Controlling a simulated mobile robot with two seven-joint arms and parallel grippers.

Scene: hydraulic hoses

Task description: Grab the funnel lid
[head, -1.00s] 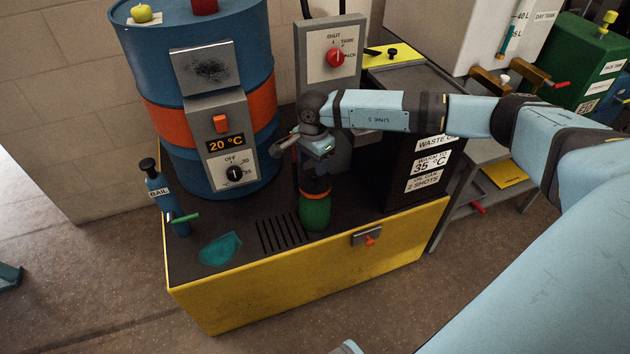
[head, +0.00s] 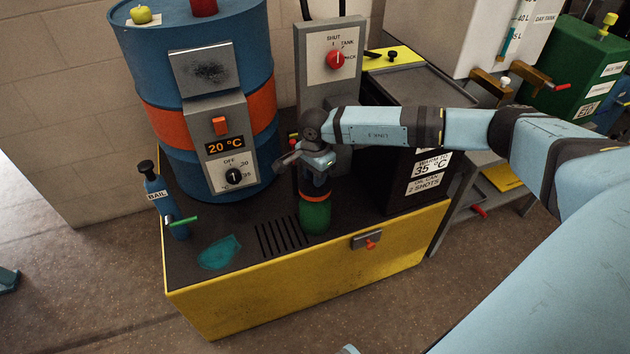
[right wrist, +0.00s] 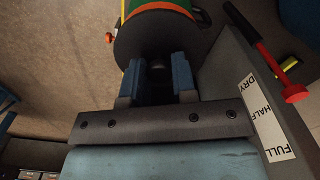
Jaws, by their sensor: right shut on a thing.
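A green can with an orange band (head: 315,215) stands on the dark top of the yellow-sided cabinet. A dark round lid (right wrist: 150,36) covers it; in the right wrist view its face is towards me, with the orange and green rim at the top edge. I take this as the funnel lid. My right gripper (head: 317,178) points down over the can, and its fingers also show in the right wrist view (right wrist: 157,75). They are shut on the dark knob in the middle of the lid. The lid appears seated.
The blue drum (head: 245,50) with its temperature panel stands left of the can. A grey switch post (head: 333,85) and a labelled black tank (head: 395,175) stand behind and right. A blue bottle (head: 157,190) is at the left edge. A slotted grate (head: 280,238) lies beside the can.

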